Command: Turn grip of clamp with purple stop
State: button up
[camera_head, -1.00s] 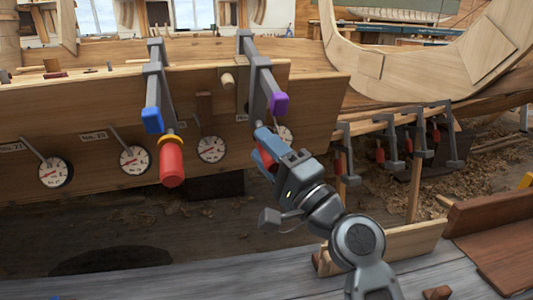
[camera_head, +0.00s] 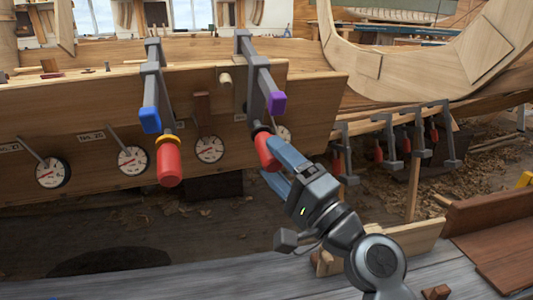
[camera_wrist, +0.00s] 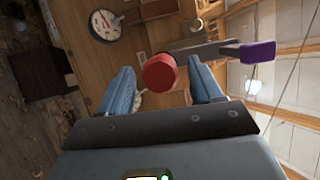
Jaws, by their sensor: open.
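The clamp with the purple stop (camera_head: 277,103) hangs on the plank edge, right of the blue-stop clamp. Its red grip (camera_head: 267,148) points down toward my gripper (camera_head: 275,162). In the wrist view the red grip (camera_wrist: 160,72) shows end-on between my two blue-grey fingers, with the purple stop (camera_wrist: 258,52) to the right. My gripper (camera_wrist: 163,88) is open, with a finger on each side of the grip and gaps visible between. In the head view one finger partly covers the grip's lower right.
The clamp with the blue stop (camera_head: 151,119) and its red grip (camera_head: 169,162) stand to the left. Several dial gauges (camera_head: 132,160) line the plank. More clamps (camera_head: 445,135) hang at the right. The floor below is open.

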aim_at(280, 167)
jog(key=shift+v, duration=2.15)
